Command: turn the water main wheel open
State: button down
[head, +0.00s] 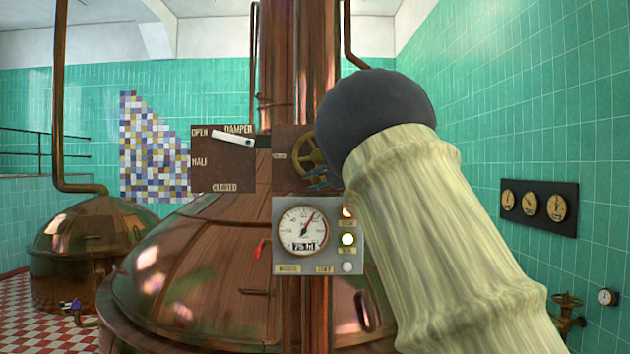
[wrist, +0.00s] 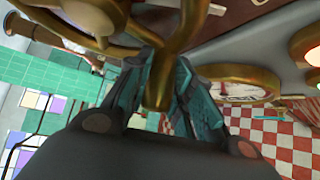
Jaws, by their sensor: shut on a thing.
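The brass water main wheel (head: 305,150) is on a dark plate on the copper column in the head view, its right side hidden behind my arm. My gripper (head: 322,180) is at the wheel's lower right edge. In the wrist view the wheel's brass bars (wrist: 185,25) fill the top. My gripper's two dark teal fingers (wrist: 158,85) are closed around a brass part of the wheel, one finger on each side. I cannot tell whether that part is rim or spoke.
Below the wheel is a panel with a round gauge (head: 303,230) and lamps (head: 348,239). A damper plate (head: 222,175) with a white lever is to the left. Copper kettles (head: 200,275) stand behind. Three dials (head: 533,206) hang on the right wall.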

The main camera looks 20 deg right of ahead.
jog(key=shift+f, duration=0.25)
jog(key=c, duration=1.5)
grip_release()
jog(key=shift+o, duration=1.3)
jog(key=shift+r, duration=0.15)
jog(key=v, duration=1.2)
jog(key=shift+d, duration=0.15)
